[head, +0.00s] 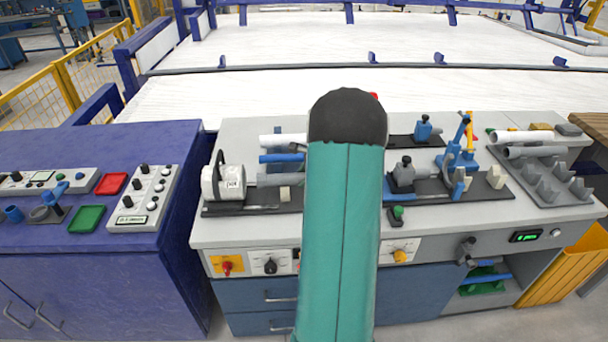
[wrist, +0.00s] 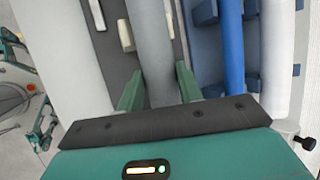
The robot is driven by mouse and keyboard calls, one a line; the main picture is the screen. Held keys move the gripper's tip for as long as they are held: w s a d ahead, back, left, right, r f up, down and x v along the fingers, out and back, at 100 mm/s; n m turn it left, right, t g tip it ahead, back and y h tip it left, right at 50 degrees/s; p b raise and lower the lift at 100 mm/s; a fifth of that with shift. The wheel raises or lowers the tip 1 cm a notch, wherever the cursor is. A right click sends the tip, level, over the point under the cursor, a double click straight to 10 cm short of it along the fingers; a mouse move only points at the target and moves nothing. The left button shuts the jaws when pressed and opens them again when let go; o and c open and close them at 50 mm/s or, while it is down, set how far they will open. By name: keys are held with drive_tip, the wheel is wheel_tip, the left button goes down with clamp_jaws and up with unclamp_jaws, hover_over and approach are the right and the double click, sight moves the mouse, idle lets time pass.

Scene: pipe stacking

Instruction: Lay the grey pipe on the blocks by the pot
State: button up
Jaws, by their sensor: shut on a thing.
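The grey pipe (wrist: 153,35) runs up the wrist view between the two green fingers of my gripper (wrist: 158,90), which is shut on it. In the head view the pipe's left end (head: 274,180) shows left of my arm, over a black tray (head: 240,209); my arm hides the rest and my gripper. Cream blocks (wrist: 125,35) lie close beside the pipe in the wrist view, and one block (head: 285,193) shows in the head view. I cannot tell whether the pipe touches them. The white pot with a black handle (head: 223,183) stands at the tray's left end.
A blue pipe (wrist: 231,50) and a white pipe (wrist: 275,50) lie alongside, right of the grey pipe in the wrist view. A blue clamp device (head: 458,150) stands right of my arm. A grey rack (head: 552,180) with pipes is at the far right.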

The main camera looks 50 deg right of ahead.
drive_tip(key=o, duration=1.1)
drive_tip(key=v, duration=1.3)
drive_tip(key=shift+s+r, duration=0.25)
drive_tip(key=shift+r, duration=0.1)
